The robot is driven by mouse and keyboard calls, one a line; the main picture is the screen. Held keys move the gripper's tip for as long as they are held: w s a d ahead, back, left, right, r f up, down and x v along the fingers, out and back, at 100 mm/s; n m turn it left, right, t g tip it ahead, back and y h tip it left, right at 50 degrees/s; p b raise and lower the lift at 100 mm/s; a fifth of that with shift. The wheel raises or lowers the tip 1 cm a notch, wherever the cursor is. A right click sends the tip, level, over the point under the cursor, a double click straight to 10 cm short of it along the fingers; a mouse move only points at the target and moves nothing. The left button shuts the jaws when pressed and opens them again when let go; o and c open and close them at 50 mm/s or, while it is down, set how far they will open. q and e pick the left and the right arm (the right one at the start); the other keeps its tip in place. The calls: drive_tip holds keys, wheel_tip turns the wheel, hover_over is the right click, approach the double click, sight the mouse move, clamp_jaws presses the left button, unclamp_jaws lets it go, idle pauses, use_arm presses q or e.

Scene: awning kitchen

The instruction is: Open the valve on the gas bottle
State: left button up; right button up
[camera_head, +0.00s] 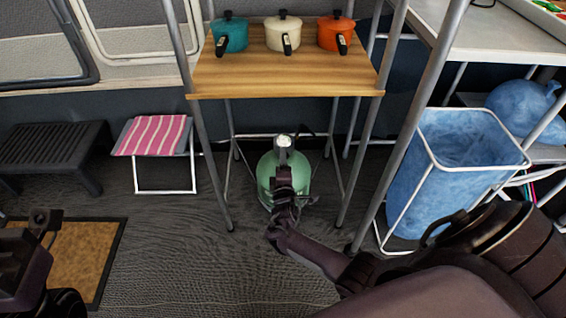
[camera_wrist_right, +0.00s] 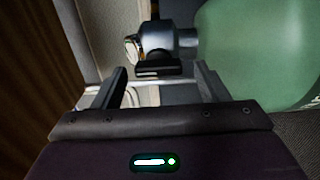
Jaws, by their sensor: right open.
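The green gas bottle (camera_head: 267,176) stands on the floor under the wooden-topped stand. My right gripper (camera_head: 283,166) is in front of it and covers part of its body and top. In the right wrist view the bottle (camera_wrist_right: 260,50) is at the right. The metal valve fitting (camera_wrist_right: 170,38) sticks out from it with a dark handle (camera_wrist_right: 160,66). The open fingers of my right gripper (camera_wrist_right: 162,78) point at this handle, one on each side in the picture; contact cannot be told. Part of my left gripper (camera_head: 42,225) shows at the left edge.
The stand (camera_head: 285,77) carries teal, cream and orange pots; its metal legs flank the bottle. A blue bag bin (camera_head: 440,180) stands right. A pink striped stool (camera_head: 153,136) and a dark step (camera_head: 50,148) are left.

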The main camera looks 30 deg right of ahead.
drive_tip(key=p+v, duration=0.2)
drive_tip(key=v, duration=0.5)
drive_tip(key=shift+s, duration=0.1)
